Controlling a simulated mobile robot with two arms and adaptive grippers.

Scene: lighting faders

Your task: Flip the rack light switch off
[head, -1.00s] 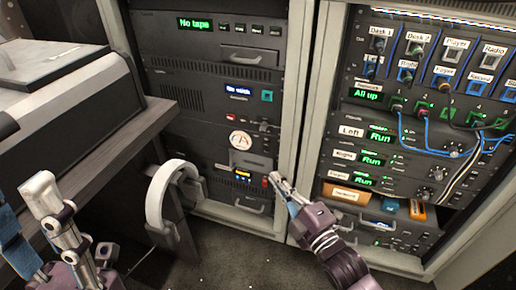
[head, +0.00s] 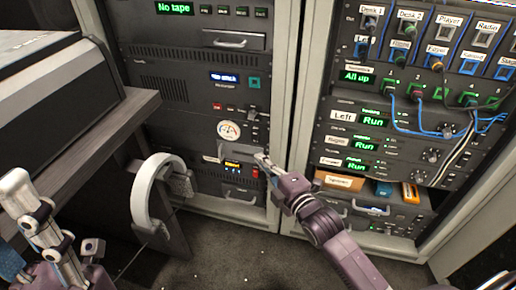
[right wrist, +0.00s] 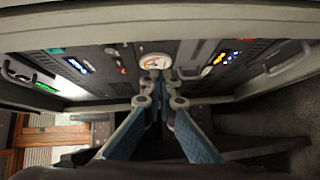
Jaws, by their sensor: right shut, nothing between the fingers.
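The left equipment rack (head: 283,110) carries a small dark panel with an orange-lit display (head: 232,166). A small red control (head: 255,171), possibly the light switch, sits right of that display; its on or off position is too small to tell. My right gripper (head: 262,158) is shut and empty, its tips in front of the rack just above the red control; I cannot tell whether they touch anything. In the right wrist view its fingers (right wrist: 157,85) come together below a round gauge (right wrist: 155,62). My left gripper (head: 22,200) is at the left edge, partly cut off.
A white hoop-shaped object (head: 148,195) stands left of the rack's lower part, beside a desk (head: 100,125). The right rack (head: 310,130) holds patch cables and an open drawer with small items (head: 345,182). Bare floor (head: 225,245) lies in front of the left rack.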

